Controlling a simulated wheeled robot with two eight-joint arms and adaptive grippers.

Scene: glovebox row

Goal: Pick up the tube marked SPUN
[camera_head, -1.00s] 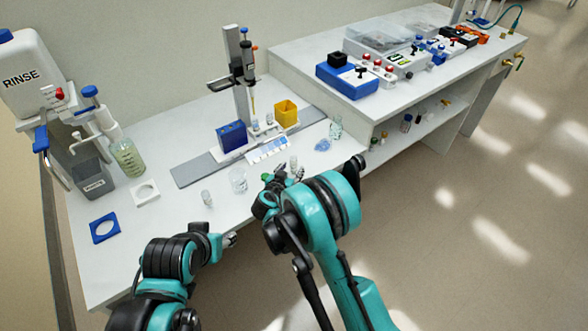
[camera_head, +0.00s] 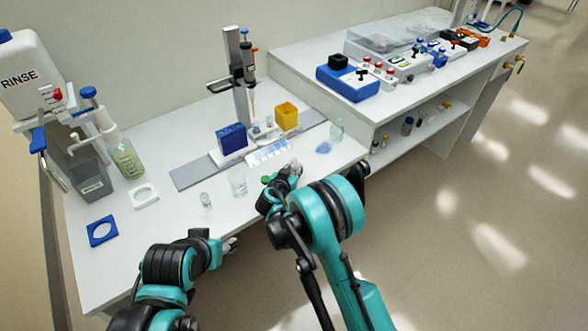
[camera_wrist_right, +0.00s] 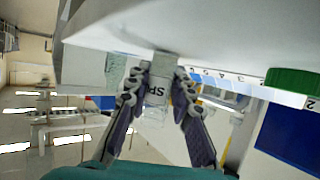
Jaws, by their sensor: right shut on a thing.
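The tube (camera_wrist_right: 157,90) is a clear, pale tube with a white label. The letters "SP" show on it and the rest of the marking is hidden. My right gripper (camera_wrist_right: 161,76) is shut on this tube, with one finger on each side. In the head view my right gripper (camera_head: 293,171) is at the right front part of the bench, and the tube is hard to make out there. My left gripper (camera_head: 230,244) is at the bench's front edge, apart from any object. Its fingers are too small to tell open from shut.
A clear beaker (camera_head: 238,183) and a small vial (camera_head: 206,201) stand left of my right gripper. A green cap (camera_wrist_right: 292,80) is close by it. The pipette stand (camera_head: 242,90), blue box (camera_head: 232,138) and yellow box (camera_head: 286,116) are behind.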

